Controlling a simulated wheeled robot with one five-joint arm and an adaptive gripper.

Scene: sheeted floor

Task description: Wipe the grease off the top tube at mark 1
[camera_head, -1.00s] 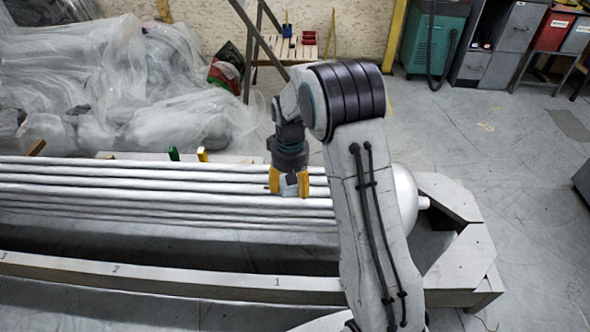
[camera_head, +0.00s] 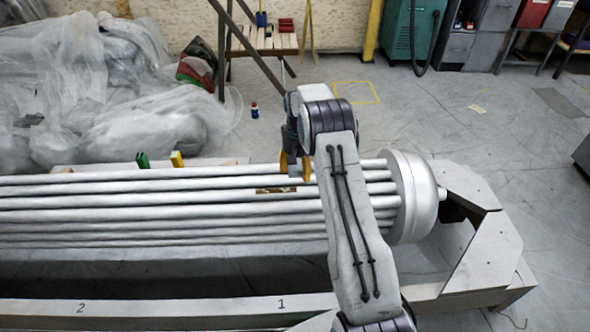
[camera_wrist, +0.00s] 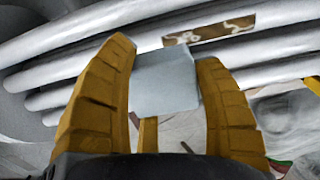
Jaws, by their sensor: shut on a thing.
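My gripper (camera_head: 295,172) is shut on a pale blue-grey pad (camera_wrist: 165,82), held between its yellow fingers in the wrist view. In the head view the fingers point down over the far side of the tube bundle (camera_head: 130,201). A brown grease patch (camera_head: 276,190) lies on one of the upper tubes, just in front of the fingers and in line with mark 1 (camera_head: 281,303) on the front beam. The patch also shows in the wrist view (camera_wrist: 208,30), beyond the pad and apart from it. Whether the pad touches a tube I cannot tell.
The tubes end at a round plate (camera_head: 418,197) at right, on a grey frame (camera_head: 470,248). Green (camera_head: 142,161) and yellow (camera_head: 177,159) pieces stand behind the tubes. Plastic sheeting (camera_head: 75,90) is heaped at back left. A small bottle (camera_head: 254,110) stands on open floor behind.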

